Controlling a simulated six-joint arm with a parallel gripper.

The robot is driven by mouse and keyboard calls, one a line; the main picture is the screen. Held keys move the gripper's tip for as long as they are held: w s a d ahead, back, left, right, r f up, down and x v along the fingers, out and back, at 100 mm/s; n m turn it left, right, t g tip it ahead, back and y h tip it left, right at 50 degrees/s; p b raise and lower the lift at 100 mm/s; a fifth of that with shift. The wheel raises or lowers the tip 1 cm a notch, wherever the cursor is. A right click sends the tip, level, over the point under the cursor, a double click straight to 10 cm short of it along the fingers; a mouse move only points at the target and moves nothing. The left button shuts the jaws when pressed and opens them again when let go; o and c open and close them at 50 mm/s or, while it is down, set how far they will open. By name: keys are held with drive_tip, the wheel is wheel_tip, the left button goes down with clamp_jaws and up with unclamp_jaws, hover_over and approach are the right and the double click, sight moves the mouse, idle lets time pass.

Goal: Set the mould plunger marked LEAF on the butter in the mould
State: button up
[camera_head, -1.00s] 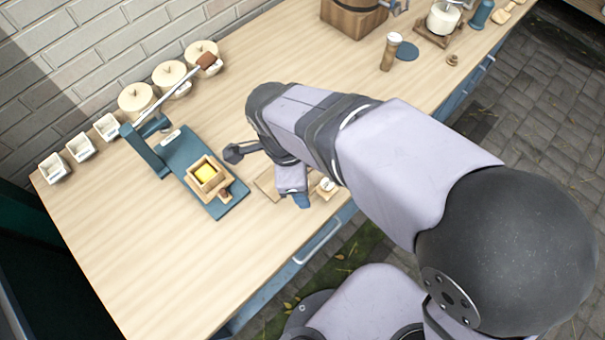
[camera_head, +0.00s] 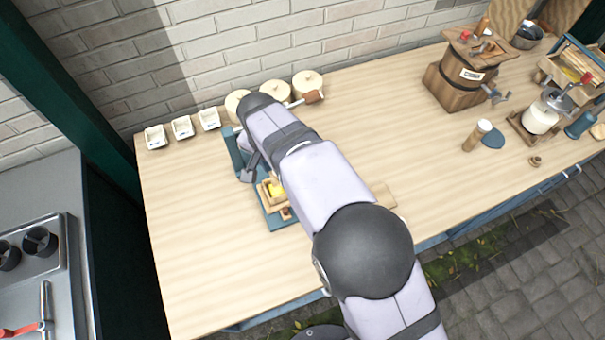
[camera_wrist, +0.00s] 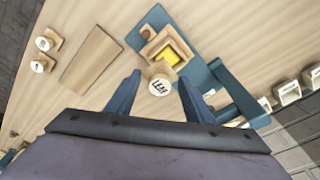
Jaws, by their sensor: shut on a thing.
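In the wrist view, my gripper (camera_wrist: 160,80) is shut on the LEAF plunger (camera_wrist: 160,86), a small wooden piece with a marked pale round top facing the camera. Yellow butter (camera_wrist: 168,56) lies in the square wooden mould (camera_wrist: 152,50) on the teal press base (camera_wrist: 133,38). The held plunger appears just beside the butter in this view; its height above the mould I cannot tell. In the head view, my arm hides the plunger and part of the mould (camera_head: 264,192); the butter (camera_head: 278,189) partly shows.
Two other marked plungers (camera_wrist: 48,40) (camera_wrist: 40,64) stand by a flat wooden board (camera_wrist: 90,60). The press's teal arm (camera_wrist: 232,88) rises close to my gripper. In the head view, its brown handle (camera_head: 313,97) is near lidded round boxes (camera_head: 307,82). The left table top (camera_head: 190,230) is clear.

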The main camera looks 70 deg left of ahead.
drive_tip(key=shift+s+a+n, duration=0.5)
drive_tip(key=shift+s+n, duration=0.05)
drive_tip(key=shift+n, duration=0.05)
drive_tip(key=shift+f, duration=0.1)
drive_tip(key=shift+f+b, duration=1.4)
drive_tip(key=shift+f, duration=0.8)
drive_tip(key=shift+f, duration=0.45)
drive_tip(key=shift+r, duration=0.1)
idle(0.6)
drive_tip(key=o, duration=1.1)
drive_tip(key=c, duration=0.4)
drive_tip(key=shift+o, duration=0.2)
